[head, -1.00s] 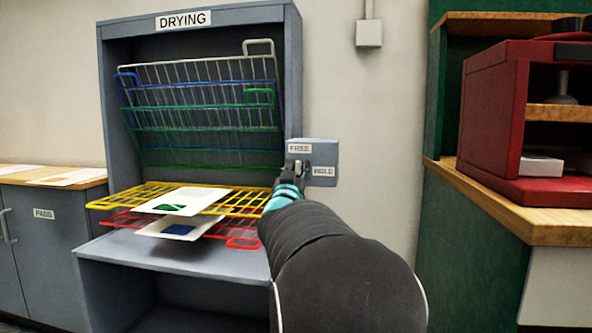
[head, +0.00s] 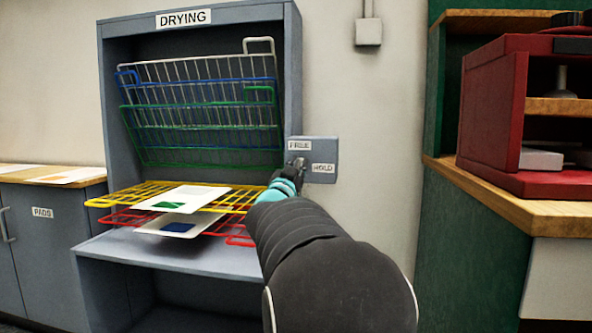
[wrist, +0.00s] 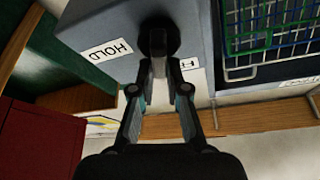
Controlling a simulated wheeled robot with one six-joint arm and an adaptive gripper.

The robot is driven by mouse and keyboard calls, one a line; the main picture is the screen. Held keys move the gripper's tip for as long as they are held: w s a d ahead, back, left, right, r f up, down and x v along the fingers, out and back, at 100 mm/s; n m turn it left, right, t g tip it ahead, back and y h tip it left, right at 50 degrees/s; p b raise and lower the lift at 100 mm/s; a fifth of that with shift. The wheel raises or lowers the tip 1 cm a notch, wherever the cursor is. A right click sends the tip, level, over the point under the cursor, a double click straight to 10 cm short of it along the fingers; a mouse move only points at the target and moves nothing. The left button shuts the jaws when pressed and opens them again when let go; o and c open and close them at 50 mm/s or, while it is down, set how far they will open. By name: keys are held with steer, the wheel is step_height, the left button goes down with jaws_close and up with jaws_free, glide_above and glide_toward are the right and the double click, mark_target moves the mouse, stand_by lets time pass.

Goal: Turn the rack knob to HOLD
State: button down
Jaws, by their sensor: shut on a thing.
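The rack knob (wrist: 160,36) is dark and round, on a grey box (head: 322,168) fixed at the right side of the drying rack. The box has a FREE label (head: 299,146) at its upper left and a HOLD label (head: 323,168) at its right. My gripper (wrist: 160,66) is shut on the knob's handle, with one finger on each side. In the head view my gripper (head: 298,168) and arm hide most of the knob. In the wrist view a finger partly covers the FREE label. I cannot tell exactly where the knob points.
The drying rack (head: 291,80) has raised wire shelves above and lowered yellow (head: 120,195) and red shelves holding sheets. A red press (head: 490,120) stands on a wooden-topped counter at the right. A small box (head: 368,32) with a conduit is on the wall above.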

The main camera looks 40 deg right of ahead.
steer(key=m+g, duration=0.2)
steer(key=m, duration=0.2)
steer(key=m+g+p, duration=0.1)
steer(key=m, duration=0.3)
steer(key=m+g, duration=0.2)
steer(key=m, duration=0.2)
steer(key=shift+s+d+f+m+g+p, duration=0.25)
steer(key=shift+d+f+m+g+p, duration=0.05)
steer(key=shift+d+f+m+p, duration=0.1)
steer(key=shift+f+m+g+y+p, duration=0.15)
steer(key=shift+m+y+p, duration=0.25)
steer(key=shift+m, duration=0.6)
steer(key=shift+f+m+g+y+p, duration=0.1)
steer(key=shift+m+g+y+p, duration=0.25)
steer(key=shift+m, duration=0.65)
steer(key=c, duration=1.2)
jaws_free()
steer(key=shift+o, duration=0.2)
steer(key=shift+a, duration=0.15)
steer(key=v, duration=1.2)
